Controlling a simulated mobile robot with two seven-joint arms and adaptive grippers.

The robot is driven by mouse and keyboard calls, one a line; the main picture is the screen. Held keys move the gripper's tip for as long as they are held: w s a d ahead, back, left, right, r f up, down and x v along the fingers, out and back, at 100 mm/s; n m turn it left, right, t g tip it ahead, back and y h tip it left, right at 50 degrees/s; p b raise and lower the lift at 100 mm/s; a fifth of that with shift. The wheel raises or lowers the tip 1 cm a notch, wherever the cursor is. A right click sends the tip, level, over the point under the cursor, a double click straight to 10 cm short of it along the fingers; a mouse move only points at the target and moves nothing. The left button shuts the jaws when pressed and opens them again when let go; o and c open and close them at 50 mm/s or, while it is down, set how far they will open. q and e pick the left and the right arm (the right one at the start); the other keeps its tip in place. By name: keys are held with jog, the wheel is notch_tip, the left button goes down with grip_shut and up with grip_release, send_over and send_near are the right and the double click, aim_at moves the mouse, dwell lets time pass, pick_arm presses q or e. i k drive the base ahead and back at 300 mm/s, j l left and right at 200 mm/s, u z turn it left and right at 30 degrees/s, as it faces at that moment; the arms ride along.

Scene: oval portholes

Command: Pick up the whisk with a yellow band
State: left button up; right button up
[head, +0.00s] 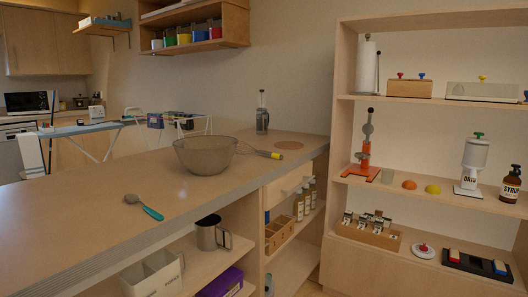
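The whisk with a yellow band (264,153) lies on the wooden counter (90,220), just right of a large translucent bowl (206,154). Its wire end is close to the bowl's right side; I cannot tell whether they touch. Its dark handle points right, with the yellow band near the handle's right end. Neither of my grippers is in view.
A spoon with a teal handle (145,207) lies on the counter's near part. A round brown mat (289,145) and a glass press (262,113) are behind the whisk. Open shelves with a metal mug (209,234) are below. A tall shelf unit (346,90) stands right.

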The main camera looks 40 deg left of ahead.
aim_at(273, 155)
jog(key=i+l+u, duration=0.1)
jog(key=i, duration=0.4)
jog(key=i+l, duration=0.15)
jog(key=i, duration=0.35)
jog(key=i+l+u, duration=0.15)
jog(key=i, duration=0.35)
jog(key=i+l+u, duration=0.1)
jog(key=u, duration=0.3)
jog(key=i+l+u, duration=0.1)
jog(key=u, duration=0.25)
jog(key=i+l+u, duration=0.15)
jog(key=u, duration=0.25)
jog(key=i+l+u, duration=0.1)
jog(key=l+u, duration=0.25)
jog(key=j, duration=0.1)
